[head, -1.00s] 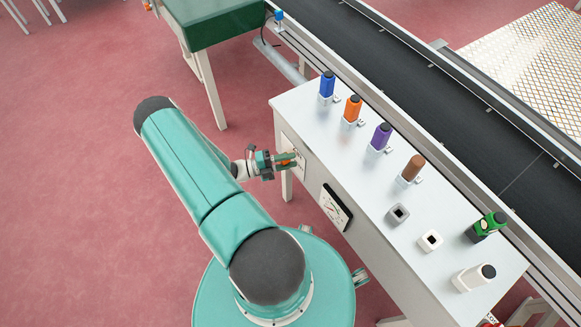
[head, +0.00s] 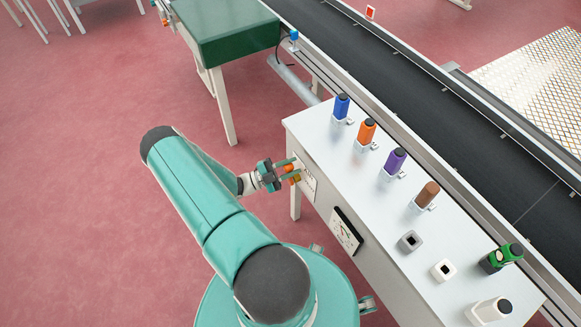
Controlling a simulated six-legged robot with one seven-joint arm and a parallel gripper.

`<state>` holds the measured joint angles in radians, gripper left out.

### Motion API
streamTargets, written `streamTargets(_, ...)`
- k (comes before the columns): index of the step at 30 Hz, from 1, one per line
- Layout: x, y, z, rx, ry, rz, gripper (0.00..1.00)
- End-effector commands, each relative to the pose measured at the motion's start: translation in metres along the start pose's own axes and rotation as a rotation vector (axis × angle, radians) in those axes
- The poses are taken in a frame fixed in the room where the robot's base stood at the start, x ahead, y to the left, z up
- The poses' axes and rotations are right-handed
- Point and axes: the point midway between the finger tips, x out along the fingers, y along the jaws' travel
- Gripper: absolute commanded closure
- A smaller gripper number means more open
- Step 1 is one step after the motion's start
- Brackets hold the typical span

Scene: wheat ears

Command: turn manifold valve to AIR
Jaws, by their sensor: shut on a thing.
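The manifold valve is on the front face of the white bench, on a pale panel (head: 308,183) near the left end. Its small orange handle (head: 289,168) shows at my gripper. My gripper (head: 291,172) is shut on the handle, with its green fingers to either side of it. The fingers hide part of the handle and the panel. The AIR mark and the handle's exact pointing cannot be read at this size.
Blue (head: 342,107), orange (head: 366,132), purple (head: 395,161) and brown (head: 427,195) bottles stand on the bench top (head: 325,125). A black conveyor (head: 400,75) runs behind. Open red floor (head: 80,200) lies left.

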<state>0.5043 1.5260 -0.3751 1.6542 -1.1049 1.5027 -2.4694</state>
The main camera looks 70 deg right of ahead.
Motion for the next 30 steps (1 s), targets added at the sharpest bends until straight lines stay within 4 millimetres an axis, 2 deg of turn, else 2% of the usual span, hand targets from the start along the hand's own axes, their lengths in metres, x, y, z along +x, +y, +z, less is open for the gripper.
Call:
streamTargets(1, -0.002, -0.003, 0.005, 0.005, -0.018, -0.002, 1.0)
streamTargets(11, -0.002, -0.002, 0.004, 0.005, -0.02, -0.002, 1.0)
streamTargets(12, -0.002, -0.002, 0.004, 0.005, -0.02, -0.002, 0.67)
streamTargets(15, -0.002, -0.002, 0.004, 0.005, -0.018, -0.002, 0.5)
streamTargets(25, -0.003, -0.002, 0.003, 0.001, -0.012, -0.003, 0.5)
streamTargets(30, -0.021, -0.002, 0.003, 0.001, -0.012, -0.004, 0.5)
